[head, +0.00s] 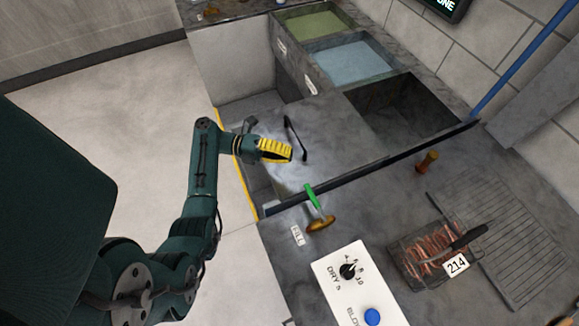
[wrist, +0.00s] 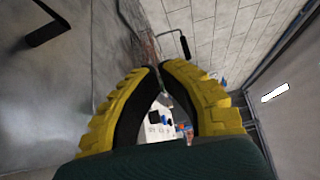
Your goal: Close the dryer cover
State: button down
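The dryer cover appears to be the broad grey panel (head: 330,135) with a slim black bar handle (head: 295,138), between the dark open basin and the worktop. I cannot tell its exact angle. My gripper (head: 284,151) has yellow ribbed fingers and is beside the handle, on its left; I see no contact. In the wrist view my gripper's fingertips (wrist: 161,67) come together with nothing seen held between them. A black handle (wrist: 48,25) shows at the upper left there on a grey surface (wrist: 50,100), apart from the fingers.
A dark open basin (head: 360,97), a blue one (head: 350,62) and a green one (head: 307,24) line the back. Open floor (head: 130,110) lies left.

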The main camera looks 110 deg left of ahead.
jog(key=s+d+f+n+g+y+b, duration=0.2)
jog(key=s+f+n+y+b, duration=0.4)
jog(key=s, duration=0.6)
jog(key=s+d+f+n+g+y+b, duration=0.2)
jog(key=s+d+f+y+b, duration=0.15)
jog(key=s+f, duration=0.65)
jog(key=w+a+r+b, duration=0.2)
jog(key=w+a, duration=0.6)
jog(key=a, duration=0.2)
jog(key=shift+r+y, duration=0.2)
jog(key=shift+y, duration=0.25)
jog(key=shift+w, duration=0.1)
